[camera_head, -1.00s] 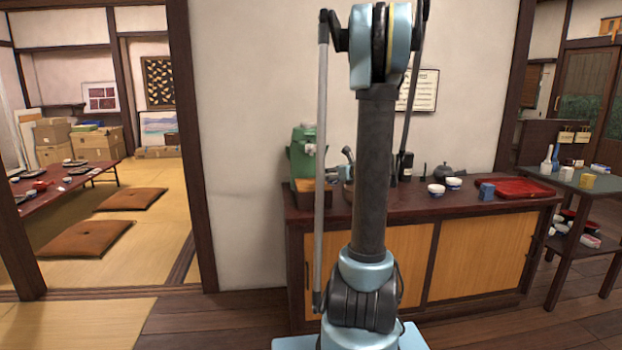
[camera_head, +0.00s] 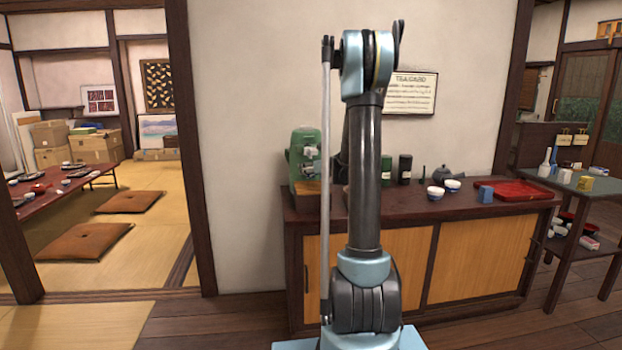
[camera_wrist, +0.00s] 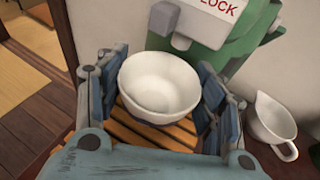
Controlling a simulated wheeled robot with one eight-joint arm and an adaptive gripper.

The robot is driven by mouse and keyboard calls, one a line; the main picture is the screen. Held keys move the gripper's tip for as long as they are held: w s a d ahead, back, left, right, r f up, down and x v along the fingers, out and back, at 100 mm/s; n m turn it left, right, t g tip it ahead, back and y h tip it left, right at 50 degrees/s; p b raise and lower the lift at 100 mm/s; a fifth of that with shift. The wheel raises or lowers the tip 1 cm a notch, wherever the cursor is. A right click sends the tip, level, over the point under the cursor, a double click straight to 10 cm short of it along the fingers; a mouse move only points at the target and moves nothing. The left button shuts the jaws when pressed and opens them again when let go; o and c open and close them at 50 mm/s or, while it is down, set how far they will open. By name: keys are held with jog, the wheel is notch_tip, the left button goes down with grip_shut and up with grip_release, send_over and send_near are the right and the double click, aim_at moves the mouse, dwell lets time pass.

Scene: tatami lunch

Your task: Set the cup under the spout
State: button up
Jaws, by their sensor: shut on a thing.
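A white cup (camera_wrist: 160,82) sits between the fingers of my gripper (camera_wrist: 158,88) in the wrist view. The gripper is shut on it, with one blue-grey finger on each side. The cup is upright, mouth up, above a slatted wooden base (camera_wrist: 150,130). I cannot tell whether it touches the slats. The dispenser (camera_head: 305,155) stands at the counter's left end in the head view, where my arm hides gripper and cup.
A white pitcher (camera_wrist: 270,122) stands close to the right of my gripper. The counter (camera_head: 460,208) also holds dark canisters (camera_head: 405,168), two bowls (camera_head: 435,193), a teapot (camera_head: 448,172), a blue cup (camera_head: 486,193) and a red tray (camera_head: 525,190). The wall is close behind.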

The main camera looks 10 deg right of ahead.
aim_at(314, 175)
jog(key=shift+d+f, duration=0.1)
jog(key=shift+f, duration=1.55)
jog(key=o, duration=1.1)
jog(key=shift+s, duration=0.1)
